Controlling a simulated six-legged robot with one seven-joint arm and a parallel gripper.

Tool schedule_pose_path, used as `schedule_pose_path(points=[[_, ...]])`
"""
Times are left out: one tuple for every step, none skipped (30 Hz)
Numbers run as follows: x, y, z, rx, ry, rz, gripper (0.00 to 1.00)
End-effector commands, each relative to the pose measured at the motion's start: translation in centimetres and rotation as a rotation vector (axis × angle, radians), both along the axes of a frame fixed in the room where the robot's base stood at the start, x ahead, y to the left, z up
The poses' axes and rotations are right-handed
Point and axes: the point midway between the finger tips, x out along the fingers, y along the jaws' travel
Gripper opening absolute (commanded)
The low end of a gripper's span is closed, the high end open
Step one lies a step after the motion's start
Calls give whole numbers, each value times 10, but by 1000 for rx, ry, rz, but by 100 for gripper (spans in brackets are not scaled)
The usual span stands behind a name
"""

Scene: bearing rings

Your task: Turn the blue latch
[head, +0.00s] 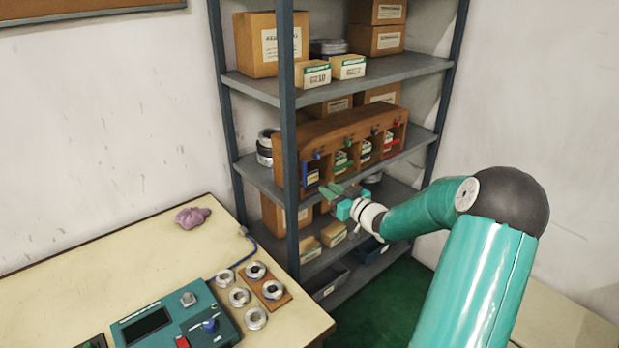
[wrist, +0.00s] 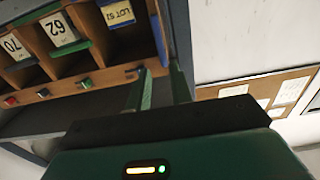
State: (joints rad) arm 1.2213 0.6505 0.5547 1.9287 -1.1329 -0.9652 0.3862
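The wooden cabinet (head: 345,128) stands on the middle shelf with a row of small coloured latches above its compartments. The blue latch (head: 317,155) is at its left end, above the blue-edged compartment. My gripper (head: 333,189) is in front of the cabinet, lower than this latch and apart from it. In the wrist view the cabinet appears upside down, and a dark latch (wrist: 132,72), probably the blue one, shows just left of the fingertips. There my gripper (wrist: 160,72) has its two green fingers apart with nothing between them. The latch's exact angle is too small to tell.
A green latch (head: 348,143) and red latch (head: 398,121) sit farther right on the cabinet. The shelf post (head: 289,130) stands close left of the blue latch. Cardboard boxes fill other shelves. A table (head: 110,262) with rings and a teal device is at left.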

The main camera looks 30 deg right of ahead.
Motion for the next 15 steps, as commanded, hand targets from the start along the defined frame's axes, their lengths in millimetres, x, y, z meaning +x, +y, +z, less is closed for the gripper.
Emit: schedule_pose_path(points=[[11,3,0,2,-2,3,22],[17,4,0,2,-2,3,22],[25,4,0,1,-1,1,22],[31,5,0,2,-2,2,22],[37,6,0,1,-2,2,22],[45,8,0,1,-2,2,22],[51,8,0,1,-2,2,22],[56,9,0,0,0,2,22],[64,10,0,0,-1,2,22],[68,11,0,1,-1,1,22],[73,11,0,1,0,1,22],[79,12,0,0,-1,1,22],[83,13,0,0,-1,1,22],[86,13,0,0,-1,1,22],[89,13,0,0,0,0,22]])
